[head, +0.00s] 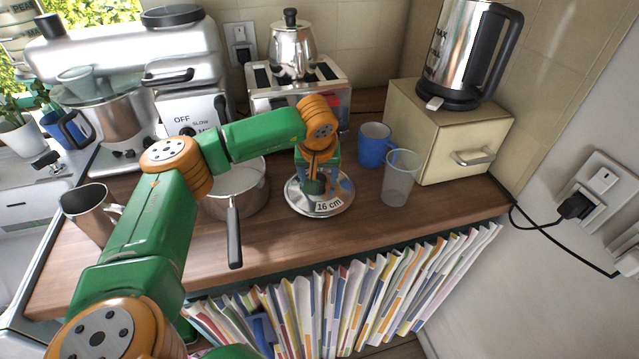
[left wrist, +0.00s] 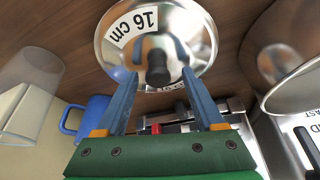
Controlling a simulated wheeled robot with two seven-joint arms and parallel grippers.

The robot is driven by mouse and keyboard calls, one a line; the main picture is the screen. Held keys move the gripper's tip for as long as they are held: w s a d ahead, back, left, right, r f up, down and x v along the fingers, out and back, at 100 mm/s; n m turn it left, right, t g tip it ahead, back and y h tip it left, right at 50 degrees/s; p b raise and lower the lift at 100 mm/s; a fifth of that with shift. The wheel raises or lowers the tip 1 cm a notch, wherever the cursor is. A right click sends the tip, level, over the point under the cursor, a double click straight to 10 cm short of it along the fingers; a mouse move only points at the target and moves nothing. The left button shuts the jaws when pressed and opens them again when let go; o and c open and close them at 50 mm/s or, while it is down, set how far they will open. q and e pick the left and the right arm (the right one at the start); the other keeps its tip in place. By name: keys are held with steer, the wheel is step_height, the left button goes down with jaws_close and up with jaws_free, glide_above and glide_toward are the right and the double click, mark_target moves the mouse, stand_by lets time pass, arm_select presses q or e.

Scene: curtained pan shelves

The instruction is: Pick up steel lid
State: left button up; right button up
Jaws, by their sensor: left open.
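The steel lid (head: 343,191), a shiny round disc with a "16 cm" label, lies on the wooden counter to the right of a saucepan (head: 245,196). My left gripper (head: 314,186) reaches down over the lid's middle and hides part of it in the head view. In the left wrist view the lid (left wrist: 190,28) shows with its dark knob (left wrist: 158,68) between the two blue fingers of the open left gripper (left wrist: 161,74). The fingertips are apart, one on each side of the knob; I cannot tell whether they touch it. My right gripper is not in view.
A clear tumbler (head: 399,178) and a blue mug (head: 374,146) stand right of the lid. A toaster (head: 262,98) stands behind it. A cream box (head: 440,135) bears a kettle (head: 470,50). Bare counter lies in front, above a row of files (head: 345,300).

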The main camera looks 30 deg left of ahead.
arm_select(q)
steer(key=shift+w+f, duration=0.15)
steer(key=shift+w, duration=0.05)
steer(key=shift+c, duration=0.2)
steer(key=shift+s+d, duration=0.1)
jaws_close()
